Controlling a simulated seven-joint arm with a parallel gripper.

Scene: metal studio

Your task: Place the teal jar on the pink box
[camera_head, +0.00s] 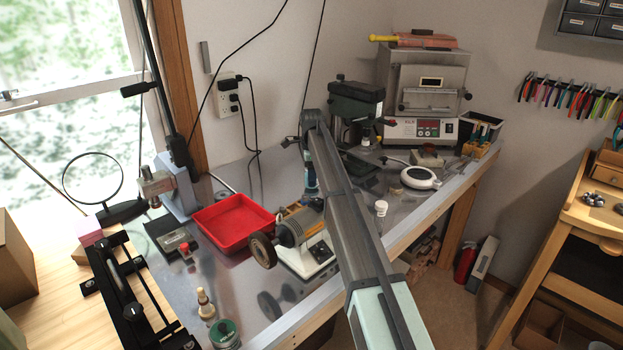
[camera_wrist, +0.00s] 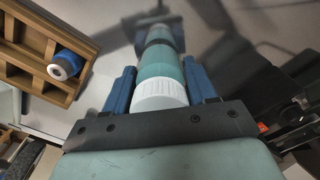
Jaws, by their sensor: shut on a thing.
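The teal jar (camera_wrist: 161,68) with a white lid (camera_wrist: 160,95) is between the two blue fingers of my gripper (camera_wrist: 160,78) in the wrist view. The fingers are shut on it from both sides. In the head view my gripper (camera_head: 311,182) is low over the metal bench, behind the bench grinder; the jar cannot be made out there, with my arm in front. The pink box (camera_head: 89,231) is at the far left of the head view, on the wooden surface by the window, well away from my gripper. It is partly hidden by black equipment.
A magnifier ring (camera_head: 93,178) stands near the box. A wooden organizer (camera_wrist: 38,62) holding a blue bottle is beside my gripper. A drill press (camera_head: 355,115) stands behind.

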